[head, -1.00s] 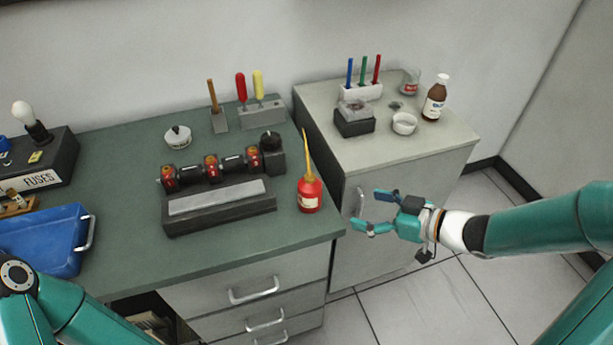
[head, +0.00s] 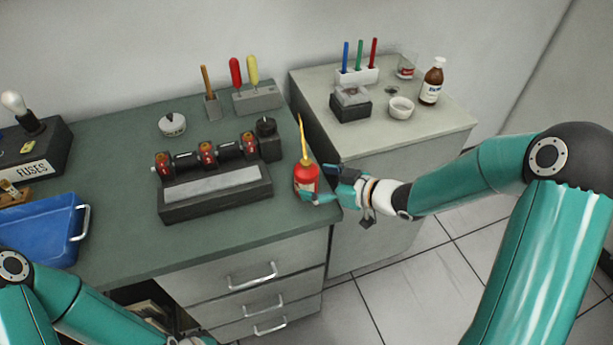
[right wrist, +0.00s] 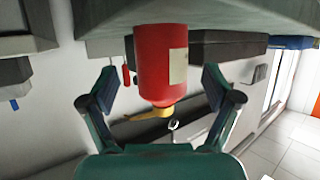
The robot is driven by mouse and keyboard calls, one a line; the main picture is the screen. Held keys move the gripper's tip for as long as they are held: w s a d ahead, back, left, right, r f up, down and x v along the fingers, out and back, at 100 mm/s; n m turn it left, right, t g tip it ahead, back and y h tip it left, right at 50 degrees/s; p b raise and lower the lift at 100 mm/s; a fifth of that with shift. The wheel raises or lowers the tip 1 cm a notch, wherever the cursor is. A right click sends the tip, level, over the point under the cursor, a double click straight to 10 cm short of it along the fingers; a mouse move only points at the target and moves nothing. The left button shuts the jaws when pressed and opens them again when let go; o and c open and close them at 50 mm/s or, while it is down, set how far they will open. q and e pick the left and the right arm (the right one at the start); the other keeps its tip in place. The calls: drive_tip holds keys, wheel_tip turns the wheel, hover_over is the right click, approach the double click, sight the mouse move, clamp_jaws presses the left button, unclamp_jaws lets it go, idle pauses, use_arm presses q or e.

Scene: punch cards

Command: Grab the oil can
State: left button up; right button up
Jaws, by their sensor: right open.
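The oil can (head: 307,177) is red with a pale label and a thin yellow spout. It stands upright near the right front corner of the green bench top (head: 230,226). My right gripper (head: 318,184) is open at the can's right side, its fingers reaching to either side of it. In the right wrist view the can (right wrist: 160,65) appears upside down between the two spread fingers (right wrist: 160,88), with a gap on each side. My left arm shows at the lower left, but its fingers cannot be made out.
A dark block with red-banded cylinders (head: 215,190) is left of the can. A blue tray (head: 40,232) lies at the left. The grey cabinet (head: 440,128) at right holds a brown bottle (head: 432,82), a white bowl (head: 401,108) and a pen holder (head: 357,75).

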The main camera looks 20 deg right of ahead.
drive_tip(key=x, duration=0.3)
drive_tip(key=shift+w+a+f, duration=0.15)
drive_tip(key=shift+w+a, duration=0.1)
drive_tip(key=shift+a, duration=0.05)
drive_tip(key=c, duration=1.4)
drive_tip(key=shift+c, duration=0.2)
